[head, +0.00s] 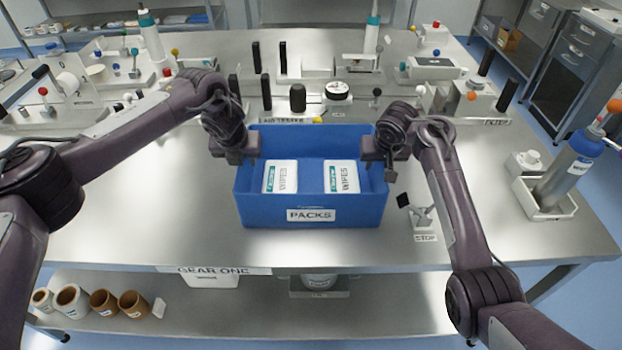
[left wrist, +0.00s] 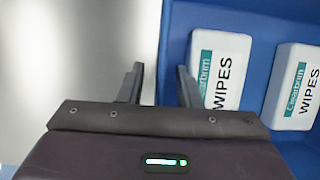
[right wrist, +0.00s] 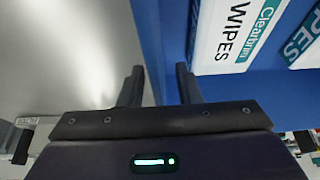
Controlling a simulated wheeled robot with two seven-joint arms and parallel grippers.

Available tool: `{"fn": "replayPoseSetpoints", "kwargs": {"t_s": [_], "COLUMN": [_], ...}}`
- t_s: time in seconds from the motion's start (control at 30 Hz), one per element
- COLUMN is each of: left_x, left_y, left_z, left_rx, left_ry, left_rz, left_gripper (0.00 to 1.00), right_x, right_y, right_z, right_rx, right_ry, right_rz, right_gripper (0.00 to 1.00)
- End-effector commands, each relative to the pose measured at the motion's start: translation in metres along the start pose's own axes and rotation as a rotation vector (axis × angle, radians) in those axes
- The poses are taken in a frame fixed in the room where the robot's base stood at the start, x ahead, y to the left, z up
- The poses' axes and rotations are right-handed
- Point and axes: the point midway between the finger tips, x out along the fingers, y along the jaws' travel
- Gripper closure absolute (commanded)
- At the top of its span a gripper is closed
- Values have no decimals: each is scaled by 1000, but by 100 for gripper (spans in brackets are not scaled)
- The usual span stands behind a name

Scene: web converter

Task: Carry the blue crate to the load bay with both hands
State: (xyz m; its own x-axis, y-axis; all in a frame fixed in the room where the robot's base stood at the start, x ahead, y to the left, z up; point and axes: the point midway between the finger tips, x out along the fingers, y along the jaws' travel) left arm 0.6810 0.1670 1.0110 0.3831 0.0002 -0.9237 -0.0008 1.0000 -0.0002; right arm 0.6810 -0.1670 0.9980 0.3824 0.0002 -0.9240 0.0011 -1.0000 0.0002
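The blue crate (head: 313,180), labelled PACKS on its front, sits on the steel table in front of me. Two white wipes packs (head: 281,177) (head: 341,177) lie inside it. My left gripper (head: 248,160) is at the crate's left wall; in the left wrist view its two fingers (left wrist: 160,80) stand apart on either side of the wall. My right gripper (head: 377,165) is at the right wall; its fingers (right wrist: 160,78) also stand apart with the blue wall between them. I cannot identify the load bay in these views.
A STOP stand (head: 424,218) is right of the crate. Behind the crate are black posts and a round device (head: 338,90). Bare tabletop (head: 150,200) lies left of the crate. Rolls (head: 72,300) sit on the lower shelf.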

Motion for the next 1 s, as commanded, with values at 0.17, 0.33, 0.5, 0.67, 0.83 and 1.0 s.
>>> {"fn": "replayPoseSetpoints", "kwargs": {"t_s": [0.17,0.33,0.5,0.67,0.83,1.0], "left_x": [1,1,1,1,1,1], "left_y": [0,0,0,0,0,0], "left_z": [0,0,0,0,0,0], "left_rx": [1,1,1,1,1,0], "left_ry": [0,0,0,0,0,0], "left_rz": [0,0,0,0,0,0], "left_gripper": [69,80,100,100,100,100], "right_x": [1,1,1,1,1,1], "right_y": [0,0,0,0,0,0], "right_z": [0,0,0,0,0,0], "right_rx": [1,1,1,1,1,1], "right_ry": [0,1,0,0,0,0], "right_rz": [0,0,0,0,0,0], "right_gripper": [69,80,100,100,100,100]}}
